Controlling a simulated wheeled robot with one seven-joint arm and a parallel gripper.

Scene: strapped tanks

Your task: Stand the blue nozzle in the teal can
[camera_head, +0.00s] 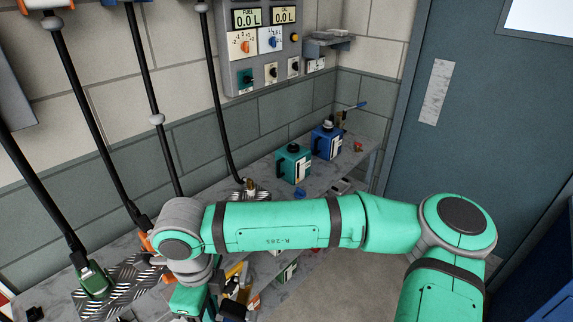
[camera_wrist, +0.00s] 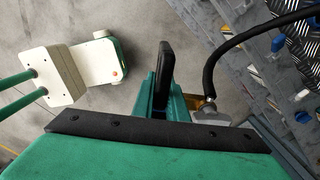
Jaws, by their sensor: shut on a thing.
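The teal can (camera_head: 293,166) stands upright on the grey bench against the wall, left of the blue can. My gripper (camera_head: 205,308) is low and left of the can, partly hidden by my arm. In the wrist view my gripper (camera_wrist: 166,85) is shut, with a black hose ending in a grey metal fitting (camera_wrist: 208,113) beside its jaws. I take the held thing for the blue nozzle, though its body is mostly hidden and its colour does not show. In the head view, the hose (camera_head: 150,95) from the blue mount above runs down behind my arm.
A blue can (camera_head: 327,144) stands right of the teal can. A green nozzle (camera_head: 93,280), an orange nozzle (camera_head: 147,241) and another nozzle (camera_head: 250,187) rest near treadplate. Hanging hoses (camera_head: 75,140) cross the left side. A control panel (camera_head: 265,45) is on the wall.

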